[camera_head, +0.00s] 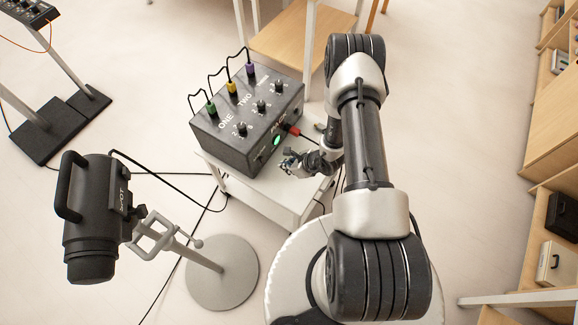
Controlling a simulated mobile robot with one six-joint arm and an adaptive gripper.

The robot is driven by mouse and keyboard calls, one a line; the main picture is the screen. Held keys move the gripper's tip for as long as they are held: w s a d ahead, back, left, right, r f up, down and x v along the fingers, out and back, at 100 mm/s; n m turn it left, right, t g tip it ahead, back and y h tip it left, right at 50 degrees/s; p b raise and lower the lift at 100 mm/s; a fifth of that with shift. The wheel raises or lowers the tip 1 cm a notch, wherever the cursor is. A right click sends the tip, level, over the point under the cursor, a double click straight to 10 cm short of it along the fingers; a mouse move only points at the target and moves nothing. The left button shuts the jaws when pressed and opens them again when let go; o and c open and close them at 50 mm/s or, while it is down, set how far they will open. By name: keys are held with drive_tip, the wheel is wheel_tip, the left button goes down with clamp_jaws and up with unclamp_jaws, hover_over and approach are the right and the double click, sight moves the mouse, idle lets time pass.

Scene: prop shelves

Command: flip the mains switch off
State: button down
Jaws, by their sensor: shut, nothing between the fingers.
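A dark control box (243,122) stands on a small white table, with several knobs and the words ONE and TWO on its top. Its front face carries a lit green spot (276,141) and a red part (293,130) with a dark lead beside it. I cannot tell clearly which small part of this face is the mains switch. My gripper (287,161) is shut and empty, just in front of the box's front face, low and near the green spot. Whether it touches the box is not clear. My wrist hides part of the table at the right.
The white table (285,196) has bare room in front. A black spotlight (93,215) on a round-based stand is at the left. Cables cross the floor.

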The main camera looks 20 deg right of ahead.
sight(262, 160)
drive_tip(key=b+x, duration=0.1)
drive_tip(key=x, duration=0.5)
drive_tip(key=shift+b, duration=0.3)
drive_tip(key=shift+w+a, duration=0.7)
drive_tip(key=shift+w, duration=0.25)
drive_tip(key=shift+w+a+b, duration=0.35)
drive_tip(key=shift+w, duration=0.15)
drive_tip(key=shift+f+t+b, duration=0.3)
drive_tip(key=shift+f+b, duration=0.05)
drive_tip(key=shift+b, duration=0.3)
drive_tip(key=shift+w+a+y+b, duration=0.1)
drive_tip(key=shift+w+y+b, duration=0.05)
drive_tip(key=shift+y+b, duration=0.2)
drive_tip(key=shift+w+r+p, duration=0.1)
drive_tip(key=shift+r+p, duration=0.7)
drive_tip(key=shift+r, duration=0.2)
